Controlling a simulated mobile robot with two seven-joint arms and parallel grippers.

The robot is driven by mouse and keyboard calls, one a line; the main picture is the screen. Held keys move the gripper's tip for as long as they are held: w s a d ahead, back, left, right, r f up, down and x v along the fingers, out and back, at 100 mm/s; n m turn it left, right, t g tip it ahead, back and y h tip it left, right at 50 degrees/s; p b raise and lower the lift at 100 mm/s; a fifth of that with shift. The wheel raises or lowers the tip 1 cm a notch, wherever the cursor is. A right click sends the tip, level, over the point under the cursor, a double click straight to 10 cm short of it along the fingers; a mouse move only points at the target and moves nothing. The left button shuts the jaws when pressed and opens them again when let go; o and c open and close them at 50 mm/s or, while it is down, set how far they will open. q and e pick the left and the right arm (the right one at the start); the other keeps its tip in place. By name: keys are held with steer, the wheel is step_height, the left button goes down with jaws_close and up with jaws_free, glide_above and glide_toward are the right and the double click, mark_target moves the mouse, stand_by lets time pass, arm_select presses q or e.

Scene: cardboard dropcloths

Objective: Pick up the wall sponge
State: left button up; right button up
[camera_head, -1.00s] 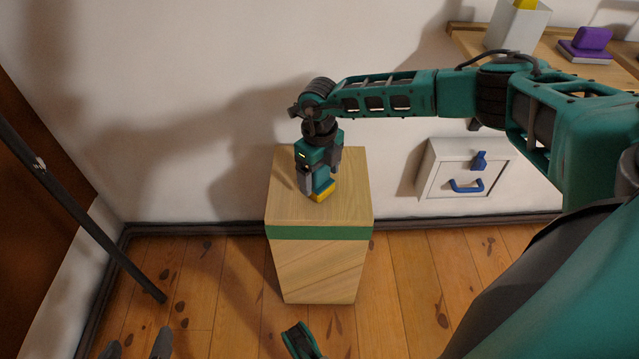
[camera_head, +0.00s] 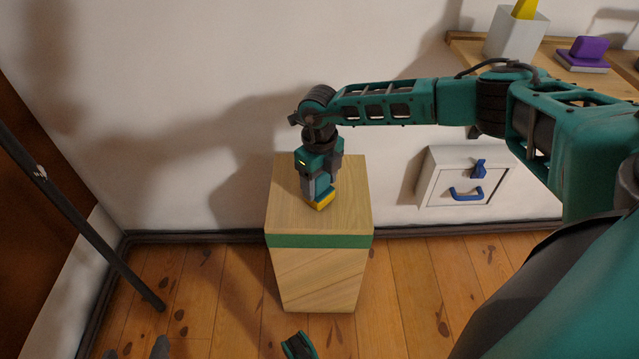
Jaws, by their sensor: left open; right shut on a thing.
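The wall sponge (camera_head: 322,202) shows as a small yellow block at the top of the wooden pedestal (camera_head: 345,215). My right gripper (camera_head: 320,190) points down over the pedestal and is shut on the sponge. Its fingers hide much of the sponge, and I cannot tell whether the sponge still touches the wood. My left gripper (camera_head: 135,350) is at the bottom left edge, away from the sponge. Only its grey fingertips show, apart from each other and empty.
A wooden shelf (camera_head: 467,50) at the upper right holds a white container (camera_head: 512,38) and a purple block (camera_head: 587,46). A white box with a blue handle (camera_head: 467,195) is on the wall below. A dark pole (camera_head: 90,235) leans at the left. Floor around the pedestal looks clear.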

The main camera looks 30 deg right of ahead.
step_height(320, 180, up, 8)
steer(key=p, duration=0.2)
steer(key=shift+w+f+p, duration=0.1)
steer(key=shift+p, duration=0.2)
arm_select(q)
steer(key=r+p, duration=0.1)
steer(key=a, duration=0.1)
steer(key=r+p, duration=0.1)
steer(key=shift+s+a+r+p, duration=0.25)
steer(key=shift+s+r+p, duration=0.05)
steer(key=shift+s+r, duration=0.05)
arm_select(e)
step_height(320, 180, up, 12)
